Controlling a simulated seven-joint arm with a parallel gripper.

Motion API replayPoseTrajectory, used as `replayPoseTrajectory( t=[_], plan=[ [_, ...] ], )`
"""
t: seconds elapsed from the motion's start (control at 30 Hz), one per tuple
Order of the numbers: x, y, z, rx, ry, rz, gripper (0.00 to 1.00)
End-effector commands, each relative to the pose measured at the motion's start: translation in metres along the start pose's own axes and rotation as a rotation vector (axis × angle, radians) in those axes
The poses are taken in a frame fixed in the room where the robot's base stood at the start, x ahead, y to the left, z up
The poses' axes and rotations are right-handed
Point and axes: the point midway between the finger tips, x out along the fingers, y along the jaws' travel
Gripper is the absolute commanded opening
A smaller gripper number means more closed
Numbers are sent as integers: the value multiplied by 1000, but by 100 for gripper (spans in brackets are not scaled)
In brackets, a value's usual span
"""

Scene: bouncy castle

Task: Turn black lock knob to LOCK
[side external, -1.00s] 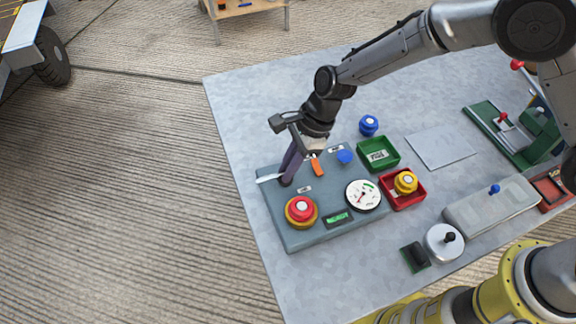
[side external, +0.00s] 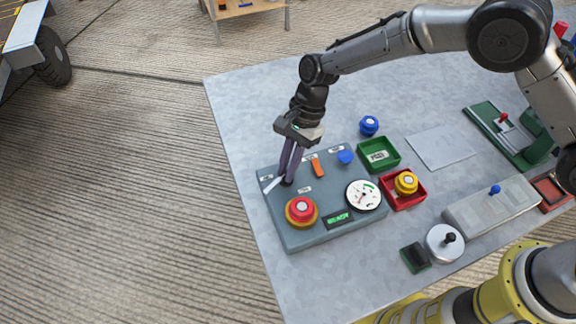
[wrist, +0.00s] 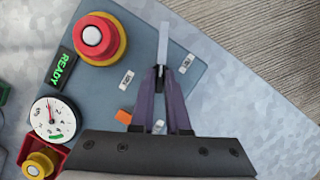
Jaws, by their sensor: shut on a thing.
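The black lock knob (side external: 286,183) sits at the left end of a blue-grey control panel (side external: 300,238). A pale pointer bar (side external: 271,186) sticks out from the knob toward the panel's left edge; it also shows in the wrist view (wrist: 163,42). My gripper (side external: 286,178) reaches down from above and is shut on the knob. In the wrist view, the purple fingers (wrist: 161,72) close around the base of the bar and hide most of the knob. Small white labels (wrist: 186,63) lie around the knob, their words too small to read.
The panel also carries a red button (side external: 302,208) on a yellow ring, a dial gauge (side external: 363,195), an orange switch (side external: 318,168), a blue button (side external: 345,157) and a green READY display (side external: 338,219). Green (side external: 378,140) and red (side external: 418,181) trays stand to the right.

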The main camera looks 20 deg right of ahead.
Motion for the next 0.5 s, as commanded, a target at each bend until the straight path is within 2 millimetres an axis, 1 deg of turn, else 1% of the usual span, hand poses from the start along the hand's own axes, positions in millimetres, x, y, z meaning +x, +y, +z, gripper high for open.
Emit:
replayPoseTrajectory(
  t=[0.5],
  plan=[
    [1,-3,0,-455,1,189,0]
  ],
)
